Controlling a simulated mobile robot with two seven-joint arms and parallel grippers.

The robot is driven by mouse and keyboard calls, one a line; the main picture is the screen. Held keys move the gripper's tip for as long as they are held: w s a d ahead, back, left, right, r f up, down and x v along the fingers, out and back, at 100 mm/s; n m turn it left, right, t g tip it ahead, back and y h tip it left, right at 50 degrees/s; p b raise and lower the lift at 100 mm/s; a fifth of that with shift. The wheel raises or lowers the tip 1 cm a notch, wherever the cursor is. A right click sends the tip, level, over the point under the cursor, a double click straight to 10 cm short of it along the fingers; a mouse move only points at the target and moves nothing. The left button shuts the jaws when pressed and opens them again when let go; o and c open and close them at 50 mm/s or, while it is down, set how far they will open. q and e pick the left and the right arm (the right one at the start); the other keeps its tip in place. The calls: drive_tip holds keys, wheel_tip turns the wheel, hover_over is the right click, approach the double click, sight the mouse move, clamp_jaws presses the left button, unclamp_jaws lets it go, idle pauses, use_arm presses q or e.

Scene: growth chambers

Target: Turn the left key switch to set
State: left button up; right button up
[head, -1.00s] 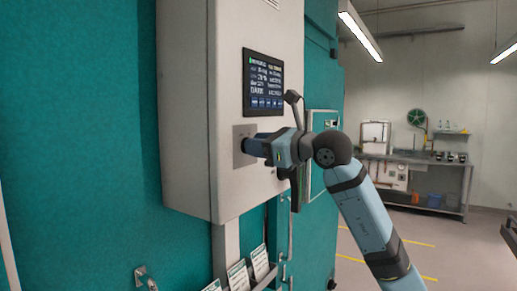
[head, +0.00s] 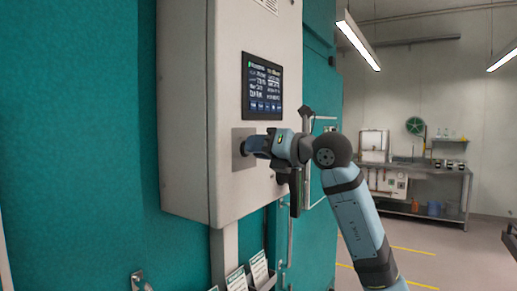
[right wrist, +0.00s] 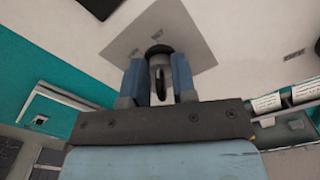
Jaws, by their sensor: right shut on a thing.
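The key switch sits on a square grey plate (head: 237,160) on the front of the pale control box, below its screen. My right gripper (head: 247,146) is at this plate, its fingers hiding most of the key in the head view. In the right wrist view, the dark key (right wrist: 161,77) stands between the two blue fingers, in front of the plate (right wrist: 195,38). The right gripper is shut on the key and looks rolled relative to the plate. The switch's marking cannot be read. My left gripper is not in view.
The control box (head: 185,110) carries a lit screen (head: 262,86) above the switch. It is mounted on a teal chamber wall (head: 85,130). Cards stand in a rack (head: 259,270) below. A workbench (head: 425,170) stands far back right, with open floor before it.

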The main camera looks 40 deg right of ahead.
idle(0.4)
drive_tip(key=o, duration=0.6)
drive_tip(key=shift+s, duration=0.1)
drive_tip(key=b+v, duration=0.3)
drive_tip(key=v, duration=1)
drive_tip(key=shift+s+d, duration=0.2)
drive_tip(key=shift+s, duration=0.1)
